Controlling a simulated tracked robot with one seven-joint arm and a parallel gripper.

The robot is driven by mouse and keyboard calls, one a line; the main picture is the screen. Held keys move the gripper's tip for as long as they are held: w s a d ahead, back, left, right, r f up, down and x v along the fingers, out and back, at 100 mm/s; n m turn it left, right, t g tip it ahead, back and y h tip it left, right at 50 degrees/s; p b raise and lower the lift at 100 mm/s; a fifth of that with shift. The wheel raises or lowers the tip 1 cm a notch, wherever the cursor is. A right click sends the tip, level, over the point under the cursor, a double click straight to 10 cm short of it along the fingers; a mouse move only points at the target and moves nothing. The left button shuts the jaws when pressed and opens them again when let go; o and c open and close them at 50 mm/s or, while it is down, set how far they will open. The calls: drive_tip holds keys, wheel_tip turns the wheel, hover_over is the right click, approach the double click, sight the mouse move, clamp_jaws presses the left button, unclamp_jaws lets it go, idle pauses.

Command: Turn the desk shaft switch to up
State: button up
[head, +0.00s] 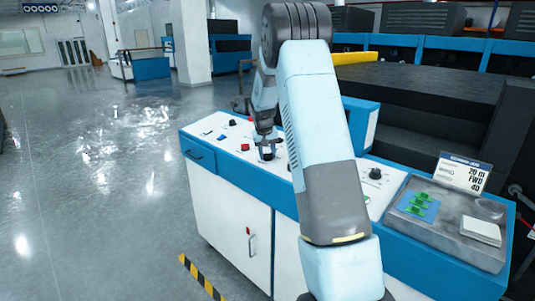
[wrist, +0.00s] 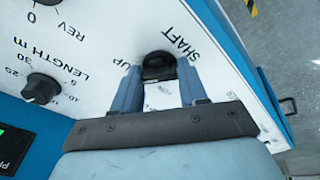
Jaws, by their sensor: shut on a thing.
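The shaft switch (wrist: 159,68) is a black knob on the white sloping desk panel, with "SHAFT" printed beside it and "UP" to its left in the wrist view. My gripper (wrist: 160,74) has its two blue-grey fingers on either side of the knob and is shut on it. In the head view my gripper (head: 267,148) reaches down to the panel, and the knob is mostly hidden there. I cannot tell exactly which way the knob points.
A "LENGTH m" dial (wrist: 41,88) sits left of the switch in the wrist view. In the head view, a red button (head: 245,147) is left of my gripper, and a grey tray (head: 450,232) with green pieces is at the desk's right end. Open floor lies left.

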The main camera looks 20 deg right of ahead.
drive_tip(key=shift+a+m, duration=0.1)
drive_tip(key=shift+m, duration=0.7)
drive_tip(key=o, duration=1.1)
drive_tip(key=shift+c, duration=0.2)
drive_tip(key=v, duration=1.3)
drive_tip(key=shift+a+r, duration=0.15)
drive_tip(key=shift+r, duration=0.1)
